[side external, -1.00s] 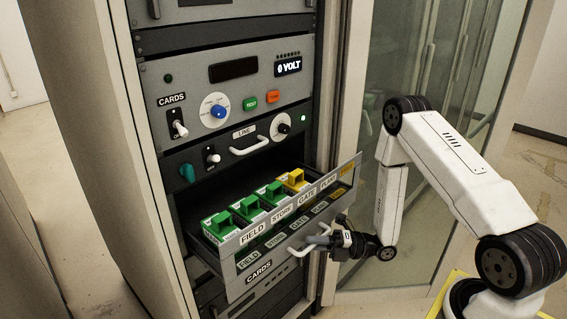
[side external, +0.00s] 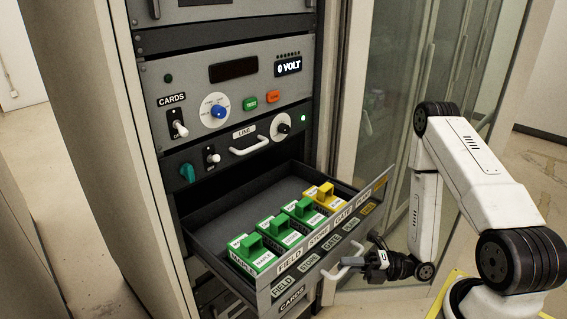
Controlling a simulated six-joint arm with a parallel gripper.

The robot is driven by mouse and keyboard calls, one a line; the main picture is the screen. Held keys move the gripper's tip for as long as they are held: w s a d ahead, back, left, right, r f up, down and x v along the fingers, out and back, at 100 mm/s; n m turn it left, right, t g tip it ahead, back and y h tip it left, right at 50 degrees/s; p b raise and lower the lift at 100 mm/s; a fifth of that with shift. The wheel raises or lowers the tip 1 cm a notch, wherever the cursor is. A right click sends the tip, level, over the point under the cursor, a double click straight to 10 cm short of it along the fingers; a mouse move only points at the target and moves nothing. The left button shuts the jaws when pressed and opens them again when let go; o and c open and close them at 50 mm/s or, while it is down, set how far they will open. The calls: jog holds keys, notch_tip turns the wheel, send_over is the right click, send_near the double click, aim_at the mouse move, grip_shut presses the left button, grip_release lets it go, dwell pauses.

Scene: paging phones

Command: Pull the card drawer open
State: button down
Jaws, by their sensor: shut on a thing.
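The card drawer (side external: 228,204) stands well out of the rack, its dark floor bare at the back. Its front panel (side external: 318,258) carries the labels FIELD, STORE, GATE and CARDS. Three green cards (side external: 282,234) and a yellow card (side external: 322,196) sit in a row just behind that panel. My gripper (side external: 362,259) is at the white drawer handle (side external: 331,272) on the front panel, shut on it from the right. The fingertips are small and partly hidden against the handle.
The rack panel above has a CARDS switch (side external: 177,123), a blue knob (side external: 219,108) and a LINE handle (side external: 250,148). A glass-door cabinet (side external: 385,110) stands behind my arm. The floor to the left (side external: 75,180) is clear.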

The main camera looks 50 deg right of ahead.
jog(key=c, duration=0.6)
grip_release()
jog(key=shift+c, duration=0.2)
jog(key=shift+d, duration=0.1)
jog(key=shift+r+v, duration=0.3)
jog(key=shift+v, duration=2.05)
notch_tip(320, 180, up, 6)
jog(key=shift+r, duration=0.2)
jog(key=shift+f, duration=0.2)
notch_tip(320, 180, down, 6)
jog(key=shift+w+a+f, duration=0.2)
jog(key=shift+w+a, duration=0.25)
jog(key=shift+a, duration=0.05)
